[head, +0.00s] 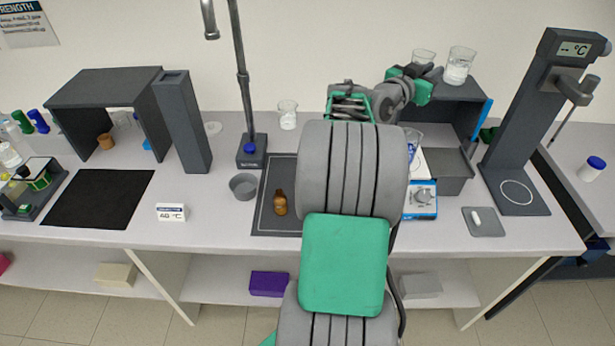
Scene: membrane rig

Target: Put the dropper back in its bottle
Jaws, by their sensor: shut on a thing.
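A small amber-brown bottle (280,203) stands upright on the dark mat (262,222), left of my arm. It looks like the dropper's bottle; its neck is too small to read well. My arm rises through the middle of the picture and bends right at the top. My gripper (430,74) is at its end, near the top of the dark shelf unit, far up and right of the bottle. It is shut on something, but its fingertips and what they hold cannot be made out. I cannot see the dropper.
A grey cup (244,187) stands left of the bottle. A stand with a tall pole (251,150) rises behind it. Beakers (460,66) stand on the shelf unit. A blue-fronted device (421,200) and a grey box (449,172) are right of my arm, which hides part of the mat.

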